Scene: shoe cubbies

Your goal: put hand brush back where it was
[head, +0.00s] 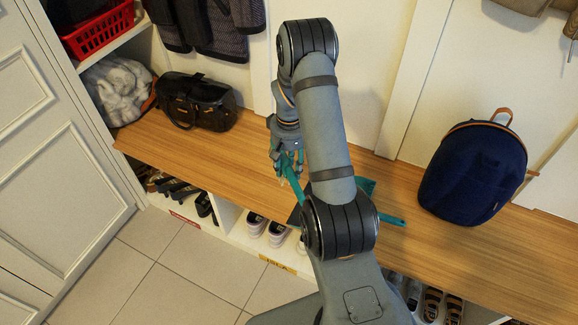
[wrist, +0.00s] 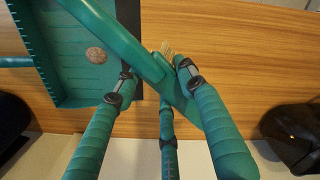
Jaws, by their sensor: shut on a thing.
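The teal hand brush (head: 292,182) is held in my gripper (head: 284,158), above the wooden bench top, left of my forearm in the head view. In the wrist view, my gripper (wrist: 156,70) is shut on the hand brush (wrist: 118,42). Its long handle runs to the upper left and pale bristles show between the fingers. A teal dustpan (wrist: 68,75) with a toothed edge lies on the bench at left, below the brush. A round brown lump (wrist: 97,55) is in it. In the head view the dustpan (head: 367,185) is mostly hidden behind my arm; its handle sticks out right.
A dark blue backpack (head: 474,170) stands on the bench (head: 245,160) at right, and a black bag (head: 196,101) at left. Cubbies below hold shoes (head: 256,222). Jackets (head: 205,25) hang behind. A red basket (head: 97,30) sits on the left shelf. Bench between bag and gripper is clear.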

